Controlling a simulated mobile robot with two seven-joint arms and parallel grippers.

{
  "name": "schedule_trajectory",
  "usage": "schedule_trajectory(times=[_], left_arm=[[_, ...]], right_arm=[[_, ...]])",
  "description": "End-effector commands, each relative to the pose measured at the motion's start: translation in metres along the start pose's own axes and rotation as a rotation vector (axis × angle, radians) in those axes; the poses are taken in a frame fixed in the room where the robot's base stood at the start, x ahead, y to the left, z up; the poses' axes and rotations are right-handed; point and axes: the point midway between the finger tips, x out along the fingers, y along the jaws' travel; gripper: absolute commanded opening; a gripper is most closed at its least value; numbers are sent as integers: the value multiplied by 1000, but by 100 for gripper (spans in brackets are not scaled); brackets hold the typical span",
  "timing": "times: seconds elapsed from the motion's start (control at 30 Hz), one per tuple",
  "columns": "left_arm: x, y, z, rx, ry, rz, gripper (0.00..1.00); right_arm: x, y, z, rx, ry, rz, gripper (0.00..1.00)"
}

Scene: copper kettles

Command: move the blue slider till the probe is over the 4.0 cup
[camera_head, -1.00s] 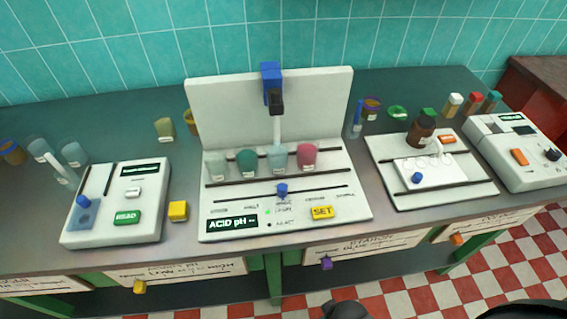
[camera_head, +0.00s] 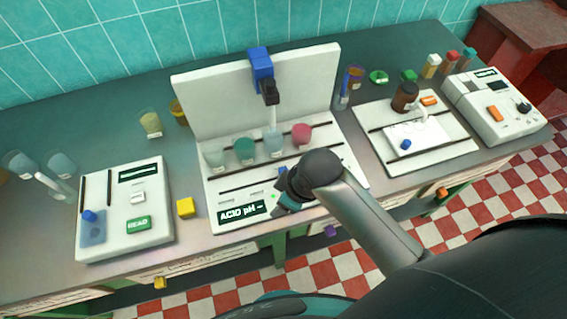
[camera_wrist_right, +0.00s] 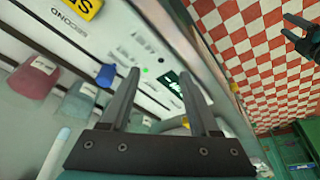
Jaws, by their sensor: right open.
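The blue slider (camera_head: 311,170) shows as a small patch on the white pH station (camera_head: 335,62), partly hidden behind my right gripper (camera_head: 283,199). In the right wrist view the slider (camera_wrist_right: 105,75) is just left of the open, empty fingers (camera_wrist_right: 160,73), apart from them. The white probe (camera_head: 272,118) hangs from a dark holder under a blue block (camera_head: 261,70), over the light blue cup (camera_head: 273,146), third from left. A pale cup (camera_head: 214,160), teal cup (camera_head: 243,150) and pink cup (camera_head: 302,133) share the row. Cup numbers are unreadable. My left gripper (camera_wrist_right: 298,30) appears open, far off.
A READ station (camera_head: 128,205) stands left, with a yellow cube (camera_head: 186,207) beside it. A white stand with a brown bottle (camera_head: 405,97) and another instrument (camera_head: 495,105) are right. In the wrist view the yellow SET button (camera_wrist_right: 82,8) lies beyond the slider.

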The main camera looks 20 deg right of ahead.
Motion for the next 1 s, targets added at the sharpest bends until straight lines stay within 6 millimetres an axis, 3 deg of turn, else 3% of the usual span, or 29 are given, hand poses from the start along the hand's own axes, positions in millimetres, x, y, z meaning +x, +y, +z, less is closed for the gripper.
schedule_trajectory(times=[0.1,0.4,0.6,0.73,0.87,1.0], left_arm=[[-6,1,0,0,-1,2,50],[-16,1,-3,0,2,2,50],[-21,0,-7,0,7,1,50],[-22,0,-9,0,10,1,50],[-23,0,-9,0,11,1,50],[-21,0,-9,0,11,1,50]], right_arm=[[-16,10,-34,-245,-2,-33,62],[-59,39,-74,-824,-102,-117,62],[-91,68,-79,-1110,-204,-174,62],[-105,80,-79,-1210,-248,-205,62],[-110,85,-78,-1250,-265,-220,62],[-98,84,-73,-1254,-268,-225,62]])
